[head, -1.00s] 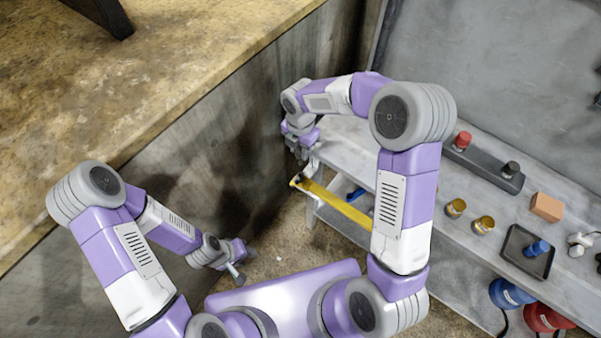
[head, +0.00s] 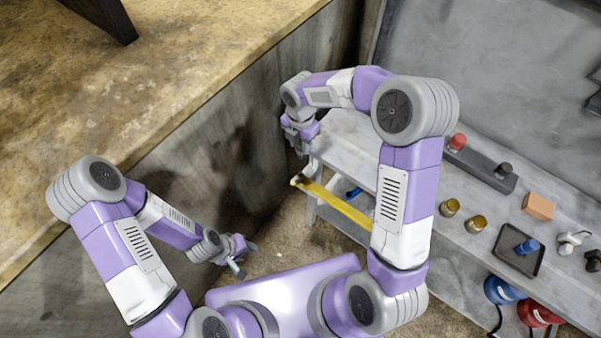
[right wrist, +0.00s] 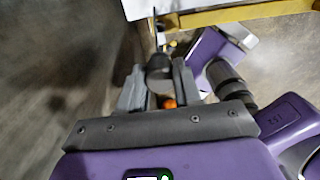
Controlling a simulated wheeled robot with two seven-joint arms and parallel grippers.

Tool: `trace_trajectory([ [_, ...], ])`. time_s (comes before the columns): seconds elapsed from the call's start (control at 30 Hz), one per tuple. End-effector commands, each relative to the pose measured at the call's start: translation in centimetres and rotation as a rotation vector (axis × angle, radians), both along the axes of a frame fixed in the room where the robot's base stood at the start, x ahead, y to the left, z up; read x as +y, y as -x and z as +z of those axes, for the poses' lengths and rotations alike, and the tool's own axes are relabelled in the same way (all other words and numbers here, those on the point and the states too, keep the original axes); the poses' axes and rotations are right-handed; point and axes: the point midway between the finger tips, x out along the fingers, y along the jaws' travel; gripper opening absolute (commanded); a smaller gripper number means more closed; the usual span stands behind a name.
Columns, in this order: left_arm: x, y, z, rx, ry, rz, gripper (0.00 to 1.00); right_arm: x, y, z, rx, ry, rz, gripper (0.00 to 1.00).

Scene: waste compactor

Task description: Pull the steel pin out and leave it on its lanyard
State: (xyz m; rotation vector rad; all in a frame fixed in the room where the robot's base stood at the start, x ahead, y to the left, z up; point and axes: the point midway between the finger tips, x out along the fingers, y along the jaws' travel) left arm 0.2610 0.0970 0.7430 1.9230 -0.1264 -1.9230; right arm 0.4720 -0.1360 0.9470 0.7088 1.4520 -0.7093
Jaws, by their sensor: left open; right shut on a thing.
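My right gripper (head: 301,147) is at the left end of the grey bench, above the yellow bar. In the right wrist view, its fingers (right wrist: 160,90) are closed around a dark rounded piece (right wrist: 158,68). A thin dark strip (right wrist: 155,28) extends from that piece toward the bench edge. I cannot tell for sure whether this is the steel pin, and no lanyard is clear. A small orange ball (right wrist: 169,103) shows between the fingers. My left gripper (head: 240,258) is open and empty, low beside the wooden wall, away from the bench.
The yellow bar (head: 335,205) runs along the bench front below my right gripper. A wooden wall (head: 235,140) stands to the left.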

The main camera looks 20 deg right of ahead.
Motion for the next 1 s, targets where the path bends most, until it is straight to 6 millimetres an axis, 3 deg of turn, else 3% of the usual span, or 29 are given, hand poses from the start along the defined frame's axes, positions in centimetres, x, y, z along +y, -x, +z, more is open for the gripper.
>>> trace_trajectory([
  [0.53, 0.0, 0.0, 0.7, 0.0, 0.0, 0.0, 0.43, -0.1, 0.0, 0.8, 0.0, 0.0, 0.0, 0.01],
  [1.0, 0.0, 0.0, 1.3, 0.0, 0.0, 0.0, 0.43, -1.9, -0.3, 0.8, -0.001, -0.001, 0.0, 0.01],
])
